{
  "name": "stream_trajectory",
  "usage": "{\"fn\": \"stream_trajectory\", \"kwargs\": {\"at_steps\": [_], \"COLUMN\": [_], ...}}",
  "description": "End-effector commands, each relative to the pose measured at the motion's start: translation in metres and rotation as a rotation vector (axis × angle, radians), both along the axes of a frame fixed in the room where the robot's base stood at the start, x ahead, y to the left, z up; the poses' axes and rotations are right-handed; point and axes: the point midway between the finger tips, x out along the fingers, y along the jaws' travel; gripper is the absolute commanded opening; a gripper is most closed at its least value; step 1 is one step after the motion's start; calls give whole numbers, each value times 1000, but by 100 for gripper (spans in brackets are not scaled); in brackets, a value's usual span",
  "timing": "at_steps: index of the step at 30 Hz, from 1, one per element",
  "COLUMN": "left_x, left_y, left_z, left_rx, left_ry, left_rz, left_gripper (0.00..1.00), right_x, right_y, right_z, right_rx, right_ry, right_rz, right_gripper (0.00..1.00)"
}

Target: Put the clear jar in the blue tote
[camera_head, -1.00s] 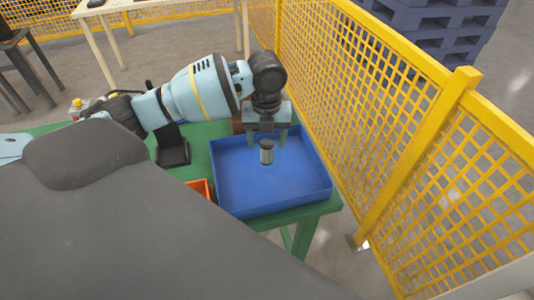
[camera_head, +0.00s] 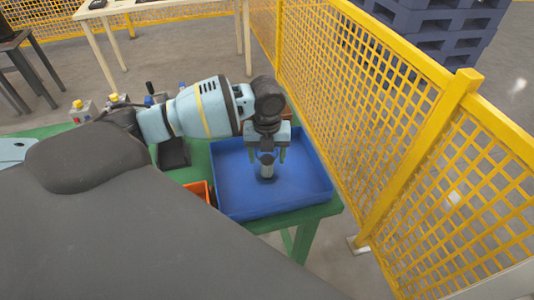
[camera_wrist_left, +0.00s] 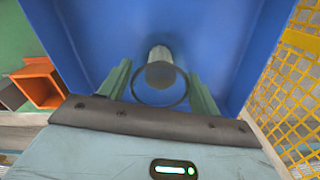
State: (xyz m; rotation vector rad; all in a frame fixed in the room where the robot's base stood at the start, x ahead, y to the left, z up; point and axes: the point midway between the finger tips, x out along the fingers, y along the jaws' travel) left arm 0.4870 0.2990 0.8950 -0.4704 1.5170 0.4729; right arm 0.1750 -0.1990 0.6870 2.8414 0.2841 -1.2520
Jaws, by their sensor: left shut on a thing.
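The blue tote (camera_head: 303,190) sits on the green table, and it fills most of the left wrist view (camera_wrist_left: 235,30). My left gripper (camera_head: 267,158) points down inside the tote's outline and is shut on the clear jar (camera_head: 267,169). The jar is upright, with a grey body and a dark top. My right gripper is out of view.
An orange bin (camera_head: 198,190) stands left of the tote on the green table (camera_head: 200,158). A yellow mesh fence (camera_head: 350,120) runs close along the tote's right side. The tote floor around the jar looks clear.

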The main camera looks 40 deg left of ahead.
Motion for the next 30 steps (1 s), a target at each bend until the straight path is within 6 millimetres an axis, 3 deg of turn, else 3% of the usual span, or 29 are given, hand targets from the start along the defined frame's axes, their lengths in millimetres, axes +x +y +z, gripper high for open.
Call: {"fn": "stream_trajectory", "kwargs": {"at_steps": [1, 2, 6, 17, 23, 30], "left_x": [0, 0, 0, 0, 1, 1], "left_y": [0, 0, 0, 0, 0, -1], "left_z": [-2, -2, -1, 4, 32, 81], "left_rx": [-1, -1, -1, 0, -2, -2], "left_ry": [1, 1, 1, -1, -5, -4], "left_rz": [0, 0, 0, 0, 0, 0], "left_gripper": [36, 67, 85, 85, 85, 85], "right_x": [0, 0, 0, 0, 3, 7], "right_y": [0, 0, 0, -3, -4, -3], "right_z": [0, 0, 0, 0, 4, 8], "right_rx": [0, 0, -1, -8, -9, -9], "right_ry": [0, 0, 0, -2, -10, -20], "right_rz": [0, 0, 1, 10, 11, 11], "right_gripper": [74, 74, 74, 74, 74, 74]}}
